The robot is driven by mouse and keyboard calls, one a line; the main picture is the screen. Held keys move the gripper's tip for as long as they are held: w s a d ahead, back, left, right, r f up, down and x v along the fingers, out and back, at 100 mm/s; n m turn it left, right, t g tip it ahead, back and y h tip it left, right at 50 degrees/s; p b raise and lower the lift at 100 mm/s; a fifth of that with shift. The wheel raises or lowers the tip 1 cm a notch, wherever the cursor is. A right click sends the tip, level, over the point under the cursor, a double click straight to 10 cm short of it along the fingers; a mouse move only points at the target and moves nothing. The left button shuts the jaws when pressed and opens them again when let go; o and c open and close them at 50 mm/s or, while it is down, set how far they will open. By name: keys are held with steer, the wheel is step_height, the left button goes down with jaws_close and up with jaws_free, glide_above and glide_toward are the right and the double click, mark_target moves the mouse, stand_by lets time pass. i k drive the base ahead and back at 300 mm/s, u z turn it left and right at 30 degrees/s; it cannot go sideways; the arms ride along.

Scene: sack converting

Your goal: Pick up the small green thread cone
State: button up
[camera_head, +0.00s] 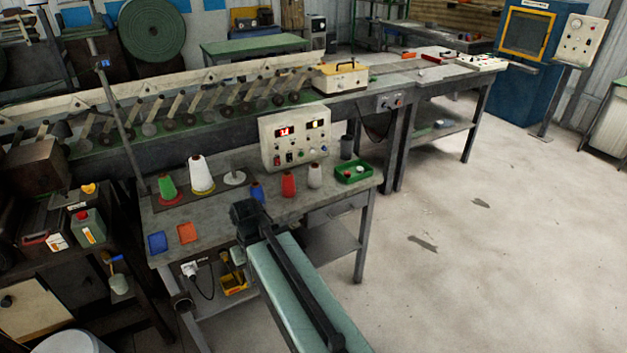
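The small green thread cone (167,187) stands upright at the left back of the grey workbench (215,212), on a dark base strip. My gripper (243,214) is a small dark shape at the end of my arm, at the front middle of the bench. It is apart from the green cone, to its right and nearer the camera. Its fingers are too small and dark to tell open from shut. I see nothing clearly held in it.
An empty spindle (234,177), blue (257,191), red (289,184) and white (315,176) small cones, and a green tray (366,174) stand rightward. A control box (296,138) stands behind. Blue (157,242) and orange (187,232) bins sit front left. A post (124,125) rises left.

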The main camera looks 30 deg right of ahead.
mark_target(169, 191)
steer(key=z, duration=1.95)
steer(key=i, duration=1.05)
steer(key=u, duration=4.35)
steer(key=i, duration=1)
steer(key=z, duration=0.05)
